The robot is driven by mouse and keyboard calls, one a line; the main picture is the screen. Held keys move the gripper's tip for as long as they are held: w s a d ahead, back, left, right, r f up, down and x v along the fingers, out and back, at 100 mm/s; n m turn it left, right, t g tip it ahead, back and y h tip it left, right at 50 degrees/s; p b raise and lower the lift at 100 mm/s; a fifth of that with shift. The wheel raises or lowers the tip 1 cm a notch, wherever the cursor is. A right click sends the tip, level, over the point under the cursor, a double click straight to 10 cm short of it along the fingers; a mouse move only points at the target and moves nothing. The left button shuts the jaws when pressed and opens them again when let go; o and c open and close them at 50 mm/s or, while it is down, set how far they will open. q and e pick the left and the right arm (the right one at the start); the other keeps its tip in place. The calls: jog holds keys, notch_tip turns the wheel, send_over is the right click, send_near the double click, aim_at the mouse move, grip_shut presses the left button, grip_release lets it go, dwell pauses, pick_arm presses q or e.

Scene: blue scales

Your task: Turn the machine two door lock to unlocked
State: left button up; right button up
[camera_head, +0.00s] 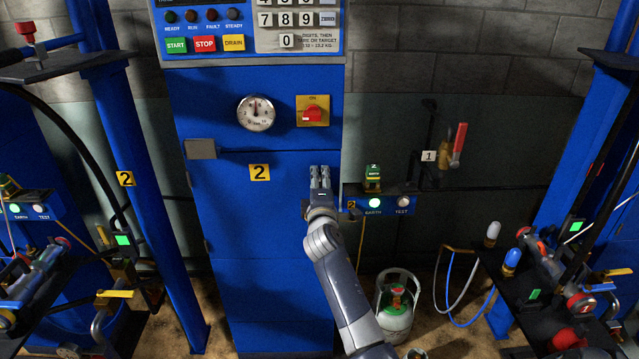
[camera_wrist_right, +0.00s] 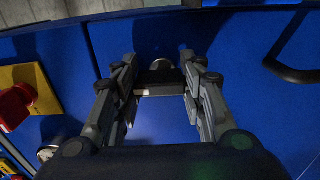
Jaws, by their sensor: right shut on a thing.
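Machine two (camera_head: 240,215) is the tall blue cabinet in the middle of the head view, with a yellow "2" plate (camera_head: 259,172) on its door. My right gripper (camera_head: 319,172) is at the right side of this door, level with the plate. In the right wrist view its two fingers stand on either side of a dark door lock (camera_wrist_right: 160,77) with a rounded grey end, and it is shut on it. The gripper hides the lock in the head view, and I cannot read any locked or unlocked marking. My left gripper is not in view.
A red switch on a yellow plate (camera_head: 313,112) and a round gauge (camera_head: 256,113) sit above the door. An earth/test box (camera_head: 380,200) is just right of the gripper. A gas cylinder (camera_head: 397,305) stands on the floor beside my right arm.

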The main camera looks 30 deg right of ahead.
jog(key=o, duration=1.1)
jog(key=shift+c, duration=0.2)
jog(key=v, duration=1.2)
jog(key=shift+f, duration=0.15)
